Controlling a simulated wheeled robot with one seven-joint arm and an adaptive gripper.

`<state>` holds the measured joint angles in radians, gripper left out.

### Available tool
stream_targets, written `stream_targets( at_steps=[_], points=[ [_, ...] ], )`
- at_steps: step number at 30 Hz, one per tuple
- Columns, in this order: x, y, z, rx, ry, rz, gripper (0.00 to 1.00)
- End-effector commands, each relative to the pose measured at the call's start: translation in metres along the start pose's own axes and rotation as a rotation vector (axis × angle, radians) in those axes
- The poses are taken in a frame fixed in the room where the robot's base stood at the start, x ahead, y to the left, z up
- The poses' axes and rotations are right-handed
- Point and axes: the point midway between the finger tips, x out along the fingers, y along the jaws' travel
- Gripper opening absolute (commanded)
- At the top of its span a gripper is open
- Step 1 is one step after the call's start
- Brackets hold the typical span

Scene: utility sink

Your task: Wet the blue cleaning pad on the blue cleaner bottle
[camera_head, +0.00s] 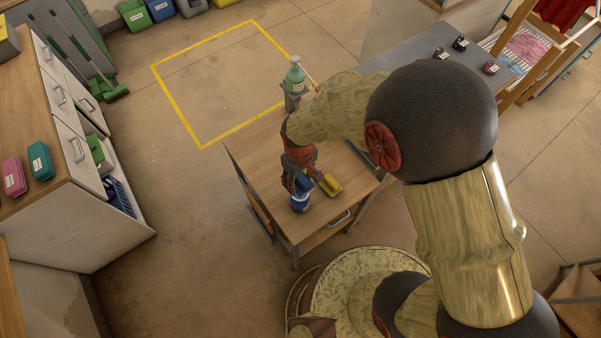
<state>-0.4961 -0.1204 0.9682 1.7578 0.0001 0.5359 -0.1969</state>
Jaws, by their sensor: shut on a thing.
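The blue cleaner bottle (299,204) stands upright near the front of the small wooden table, with a pale label band on its side. My gripper (297,180) points down right above the bottle. It is shut on the blue cleaning pad (304,183), which shows as a small dark blue patch between the fingers. The pad is at the bottle's top; I cannot tell whether they touch. The fingers and the pad hide the bottle's top.
A yellow pad or brush (329,184) lies on the wooden table (323,220), close to the right of the bottle. A green-topped bottle (295,80) stands at the back. A cabinet (75,200) with pink and green items is at left. The table's front is clear.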

Motion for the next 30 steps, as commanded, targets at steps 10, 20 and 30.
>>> stream_targets(
  at_steps=[10,20,30],
  points=[
    [0.025,0.000,0.000,0.001,0.000,0.000,0.29],
    [0.055,0.000,0.000,0.001,0.000,0.000,0.29],
    [0.058,0.000,0.000,0.001,0.000,0.000,0.29]
  ],
)
